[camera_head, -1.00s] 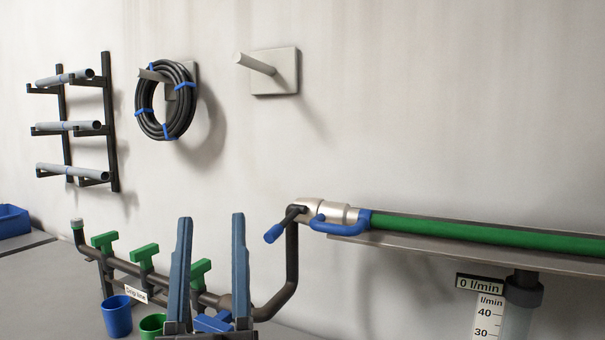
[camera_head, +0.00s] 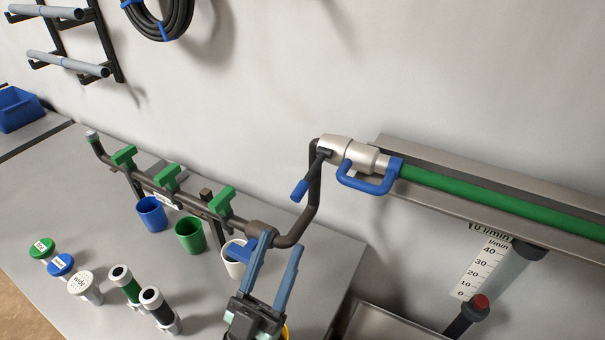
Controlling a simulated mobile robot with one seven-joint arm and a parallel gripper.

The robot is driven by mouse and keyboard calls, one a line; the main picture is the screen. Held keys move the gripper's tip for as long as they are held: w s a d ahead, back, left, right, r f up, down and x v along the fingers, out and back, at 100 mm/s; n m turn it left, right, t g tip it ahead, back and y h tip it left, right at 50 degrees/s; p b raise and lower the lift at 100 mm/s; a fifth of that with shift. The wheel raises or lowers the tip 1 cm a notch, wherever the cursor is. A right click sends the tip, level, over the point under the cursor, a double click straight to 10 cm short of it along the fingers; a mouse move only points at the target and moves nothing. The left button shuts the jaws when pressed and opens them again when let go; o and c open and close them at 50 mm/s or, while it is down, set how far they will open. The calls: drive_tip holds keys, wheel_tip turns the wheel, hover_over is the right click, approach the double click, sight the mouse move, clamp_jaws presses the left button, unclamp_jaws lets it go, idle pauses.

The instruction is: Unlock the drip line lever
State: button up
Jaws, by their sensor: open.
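The manifold pipe (camera_head: 190,202) carries several green T-shaped handles in a row: far left (camera_head: 123,155), middle (camera_head: 167,176) and right (camera_head: 221,200). A small white label (camera_head: 164,199) hangs below the middle handle; it reads "Drip line" in the earlier frame. I cannot tell which handle the label belongs to. My gripper (camera_head: 281,243) is open and points up, right of the manifold's handles, with nothing visible held between its fingers.
A blue cup (camera_head: 151,214), green cup (camera_head: 190,235) and white cup (camera_head: 236,270) stand below the pipe. Capped pieces (camera_head: 85,286) and black-ended cylinders (camera_head: 158,308) stand on the bench's front. A silver coupling (camera_head: 350,152) with blue handles joins the green hose (camera_head: 480,205).

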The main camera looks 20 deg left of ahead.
sight(300, 187)
drive_tip(key=p+x, duration=0.3)
drive_tip(key=x, duration=0.7)
drive_tip(key=shift+w, duration=0.1)
clamp_jaws()
idle(1.1)
